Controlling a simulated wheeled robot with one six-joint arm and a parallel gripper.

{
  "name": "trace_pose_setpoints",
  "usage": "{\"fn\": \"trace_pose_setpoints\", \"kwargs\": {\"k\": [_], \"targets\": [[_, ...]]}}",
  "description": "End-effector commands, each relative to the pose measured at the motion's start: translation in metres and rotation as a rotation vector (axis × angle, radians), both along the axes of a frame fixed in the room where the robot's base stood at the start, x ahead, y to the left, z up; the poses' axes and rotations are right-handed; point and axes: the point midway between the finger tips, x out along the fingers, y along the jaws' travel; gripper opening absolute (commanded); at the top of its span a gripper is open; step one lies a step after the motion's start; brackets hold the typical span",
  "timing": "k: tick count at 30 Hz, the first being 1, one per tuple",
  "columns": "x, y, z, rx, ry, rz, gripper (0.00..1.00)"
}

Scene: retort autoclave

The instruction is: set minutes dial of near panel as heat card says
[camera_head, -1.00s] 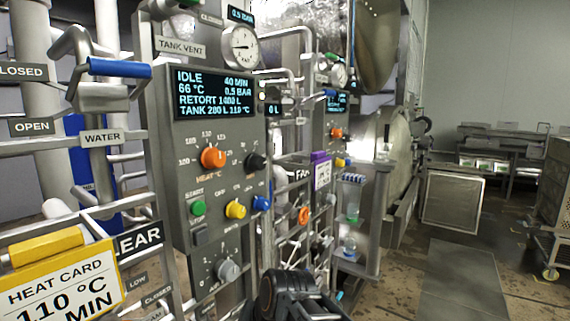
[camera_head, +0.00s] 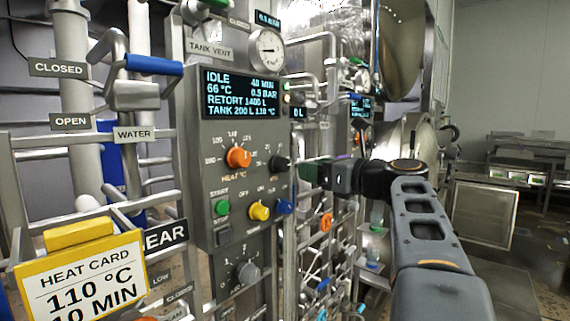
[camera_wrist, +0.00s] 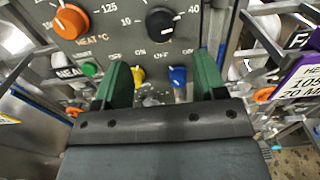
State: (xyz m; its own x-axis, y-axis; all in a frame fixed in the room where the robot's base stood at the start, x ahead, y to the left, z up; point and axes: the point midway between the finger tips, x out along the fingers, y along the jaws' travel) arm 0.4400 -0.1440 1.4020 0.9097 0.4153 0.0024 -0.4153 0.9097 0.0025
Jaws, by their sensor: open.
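The near panel (camera_head: 222,160) stands left of centre, with a display (camera_head: 240,93) reading IDLE, 40 MIN, 66 °C. The black minutes dial (camera_head: 280,164) is at the panel's right edge, right of the orange heat dial (camera_head: 238,158). The yellow-topped heat card (camera_head: 82,280) reads 110 °C, 10 MIN. My gripper (camera_head: 305,172) is just right of the black dial, apart from it. In the wrist view its green fingers (camera_wrist: 162,82) are open and empty, below the dial.
Green start button (camera_head: 222,207), yellow knob (camera_head: 259,211) and blue knob (camera_head: 284,206) sit below the dials. Pipes and an orange valve wheel (camera_head: 326,222) lie to the right. A purple-topped card (camera_wrist: 303,80) shows at the wrist view's right. Free floor lies at right.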

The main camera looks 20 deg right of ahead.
Motion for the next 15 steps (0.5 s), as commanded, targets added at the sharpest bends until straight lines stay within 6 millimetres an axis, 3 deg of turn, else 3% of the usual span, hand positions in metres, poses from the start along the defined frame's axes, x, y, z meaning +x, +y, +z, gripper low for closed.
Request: {"fn": "trace_pose_setpoints", "kwargs": {"k": [6,15], "targets": [[0.039,0.019,0.001,0.000,0.002,0.005,0.65],[0.075,0.035,0.000,-0.003,0.001,0.002,0.65]]}}
